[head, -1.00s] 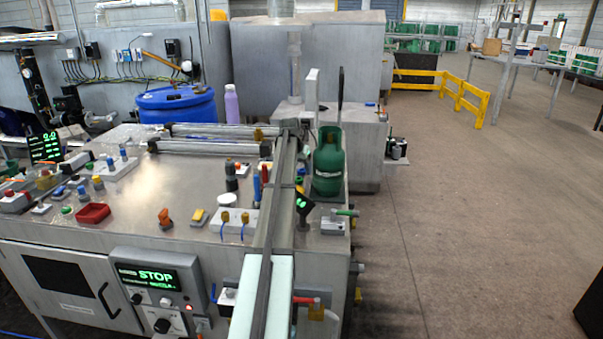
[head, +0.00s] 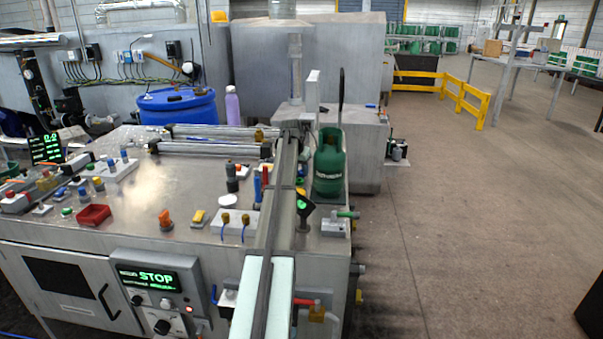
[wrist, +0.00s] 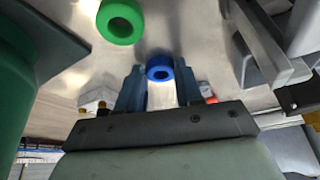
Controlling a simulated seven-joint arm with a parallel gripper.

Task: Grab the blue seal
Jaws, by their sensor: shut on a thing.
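The blue seal (wrist: 160,72) is a small ring with a dark hole in the wrist view. It sits between the two blue-grey fingers of my gripper (wrist: 159,82), which is shut on it. A larger green ring (wrist: 120,21) lies on the metal surface beyond it, up and left, apart from the fingers. I cannot make out my gripper or the held seal in the head view.
The metal bench (head: 130,215) carries several small fittings, a red tray (head: 93,215) and a control panel (head: 147,280) reading STOP. A large green body (wrist: 18,95) fills the wrist view's left edge.

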